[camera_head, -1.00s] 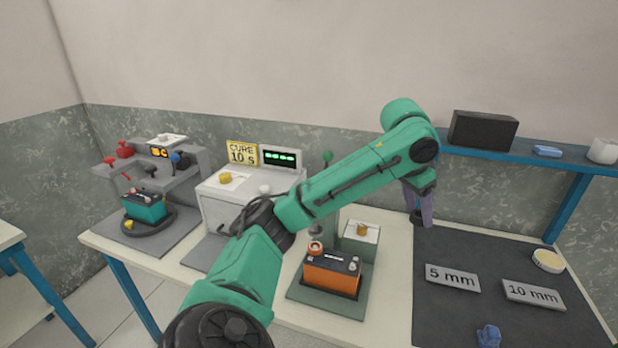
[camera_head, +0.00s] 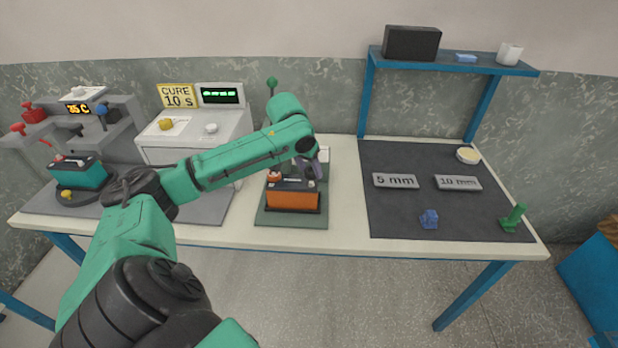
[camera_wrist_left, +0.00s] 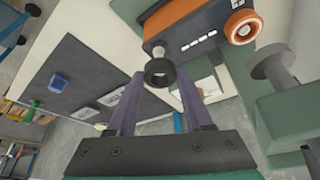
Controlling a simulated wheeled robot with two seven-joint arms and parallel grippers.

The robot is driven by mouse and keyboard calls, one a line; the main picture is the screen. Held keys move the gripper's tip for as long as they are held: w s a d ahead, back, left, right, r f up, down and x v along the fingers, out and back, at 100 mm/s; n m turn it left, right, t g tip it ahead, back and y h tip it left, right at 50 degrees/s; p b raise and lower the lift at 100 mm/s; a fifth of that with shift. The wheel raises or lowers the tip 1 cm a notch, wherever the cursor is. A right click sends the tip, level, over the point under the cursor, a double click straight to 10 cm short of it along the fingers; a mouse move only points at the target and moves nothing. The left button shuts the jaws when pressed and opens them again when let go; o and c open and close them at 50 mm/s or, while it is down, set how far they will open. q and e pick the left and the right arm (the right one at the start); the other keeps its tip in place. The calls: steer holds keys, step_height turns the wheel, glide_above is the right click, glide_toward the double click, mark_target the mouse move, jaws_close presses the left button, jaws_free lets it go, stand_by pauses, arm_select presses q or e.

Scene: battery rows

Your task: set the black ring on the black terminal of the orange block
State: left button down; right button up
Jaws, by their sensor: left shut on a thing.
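The orange block (camera_head: 293,197) stands on a green base plate in the head view. It has a black top, and its terminals show in the wrist view. An orange ring (camera_wrist_left: 242,27) sits on one of them. The other terminal (camera_wrist_left: 158,51) shows as a small pale post. My left gripper (camera_wrist_left: 160,76) is shut on the black ring (camera_wrist_left: 160,72), which lies between its fingertips. The ring is close to this post and partly overlaps it in the view; I cannot tell whether they touch. In the head view the left gripper (camera_head: 314,171) is at the block's right end. My right gripper is not in view.
A dark mat (camera_head: 420,195) with 5 mm (camera_head: 395,181) and 10 mm (camera_head: 458,182) plates lies to the right. A blue piece (camera_head: 429,218) and a green piece (camera_head: 513,218) are on it. A white curing machine (camera_head: 190,140) and a teal block (camera_head: 80,172) stand at left.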

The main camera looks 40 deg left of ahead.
mark_target(307, 174)
arm_select(q)
steer(key=shift+f, duration=1.8)
steer(key=shift+f, duration=0.1)
steer(key=shift+c, duration=1.5)
jaws_free()
steer(key=b+v, duration=0.1)
steer(key=v, duration=1.1)
steer(key=shift+b, duration=0.4)
steer(key=shift+w, duration=0.1)
